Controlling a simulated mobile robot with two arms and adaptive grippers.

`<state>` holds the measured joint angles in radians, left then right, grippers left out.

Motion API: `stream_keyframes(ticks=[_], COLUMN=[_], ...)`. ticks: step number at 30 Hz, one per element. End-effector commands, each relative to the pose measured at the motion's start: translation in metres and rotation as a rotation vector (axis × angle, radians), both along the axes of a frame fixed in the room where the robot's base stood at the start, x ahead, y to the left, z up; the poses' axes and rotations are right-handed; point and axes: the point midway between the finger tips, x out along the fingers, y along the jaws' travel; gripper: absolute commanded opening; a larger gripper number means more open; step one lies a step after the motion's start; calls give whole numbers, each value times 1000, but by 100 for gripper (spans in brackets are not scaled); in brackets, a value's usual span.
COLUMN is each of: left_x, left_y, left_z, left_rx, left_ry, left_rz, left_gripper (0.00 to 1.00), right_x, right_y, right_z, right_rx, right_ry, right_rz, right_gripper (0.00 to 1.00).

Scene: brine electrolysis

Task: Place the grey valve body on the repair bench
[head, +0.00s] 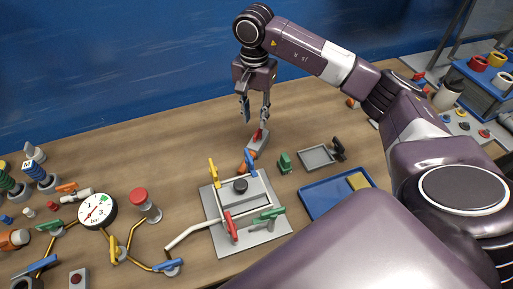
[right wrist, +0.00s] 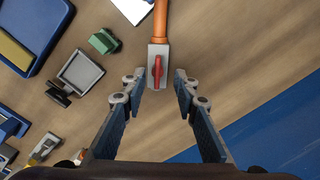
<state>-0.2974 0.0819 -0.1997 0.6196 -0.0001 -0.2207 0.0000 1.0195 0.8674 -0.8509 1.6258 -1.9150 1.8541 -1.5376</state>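A small grey block with a red lever, which looks like the grey valve body (head: 262,145), lies on the wooden table behind the white-piped panel. An orange rod-like part adjoins its near end. My right gripper (head: 255,117) points down over the block with its fingers apart. In the right wrist view, the grey valve body (right wrist: 158,52) shows ahead of and between the open fingertips (right wrist: 157,88), with visible gaps on both sides. I cannot tell which item is the repair bench. My left gripper is not in view.
A grey panel (head: 212,228) carries white pipes and coloured levers. A green block (head: 285,163), a small grey tray (head: 314,159) with a dark clamp and a blue tray (head: 316,205) lie to the right. A gauge (head: 97,211) stands left. The table's back left is clear.

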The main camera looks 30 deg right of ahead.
Motion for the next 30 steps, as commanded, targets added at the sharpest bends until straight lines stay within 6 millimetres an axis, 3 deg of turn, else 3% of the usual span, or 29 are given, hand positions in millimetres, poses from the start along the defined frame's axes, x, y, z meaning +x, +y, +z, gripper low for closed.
stream_keyframes(ticks=[11, 19, 28, 30], left_x=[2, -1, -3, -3], left_y=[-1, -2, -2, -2], left_z=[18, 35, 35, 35], left_rx=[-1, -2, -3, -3], left_ry=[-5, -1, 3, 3], left_rz=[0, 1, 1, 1], left_gripper=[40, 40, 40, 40], right_x=[-2, -2, -1, -1], right_y=[-2, -4, -5, -5], right_z=[-35, -72, -79, -79], right_rx=[0, 2, 0, 0], right_ry=[5, 3, 0, 0], right_rz=[-2, 0, 1, 1], right_gripper=[28, 28, 28, 20])
